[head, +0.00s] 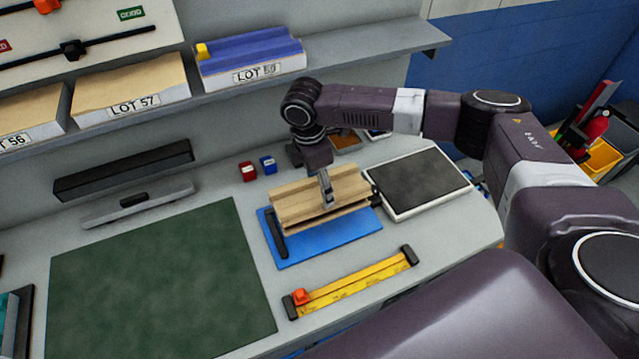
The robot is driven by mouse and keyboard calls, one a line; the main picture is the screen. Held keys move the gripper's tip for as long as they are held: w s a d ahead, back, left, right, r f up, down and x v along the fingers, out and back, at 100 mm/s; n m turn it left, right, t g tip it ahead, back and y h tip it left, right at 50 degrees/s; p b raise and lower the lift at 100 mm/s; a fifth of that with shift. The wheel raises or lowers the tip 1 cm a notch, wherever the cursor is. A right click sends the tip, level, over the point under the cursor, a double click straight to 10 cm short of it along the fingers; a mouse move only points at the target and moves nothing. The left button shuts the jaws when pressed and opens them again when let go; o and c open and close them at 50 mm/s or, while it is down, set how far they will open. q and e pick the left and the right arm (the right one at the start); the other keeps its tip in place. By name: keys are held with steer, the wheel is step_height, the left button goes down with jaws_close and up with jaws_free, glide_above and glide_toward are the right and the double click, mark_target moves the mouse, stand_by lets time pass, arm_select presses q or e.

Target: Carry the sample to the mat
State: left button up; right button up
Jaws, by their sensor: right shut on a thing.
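The sample, a light wooden sandwich panel (290,205) with ridged layers, sits over a flat blue board (300,249) with a black bar near its left side. My right gripper (326,190) reaches down from above and is shut on the sample near its middle. I cannot tell whether the sample touches the blue board or hangs just above it. A large dark green mat (160,285) lies flat and empty to the left of the blue board. My left gripper is not in view.
A yellow ruler with an orange slider (355,284) lies in front of the blue board. A dark-topped scale (415,180) stands to the right. Small red (248,171) and blue (268,164) blocks sit behind. A shelf (350,58) with labelled lots (130,88) overhangs the back.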

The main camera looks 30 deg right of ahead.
mark_target(276, 210)
steer(key=shift+a+r+p, duration=0.1)
steer(key=shift+a+p, duration=0.85)
steer(key=shift+a, duration=5.1)
steer(key=a, duration=1.2)
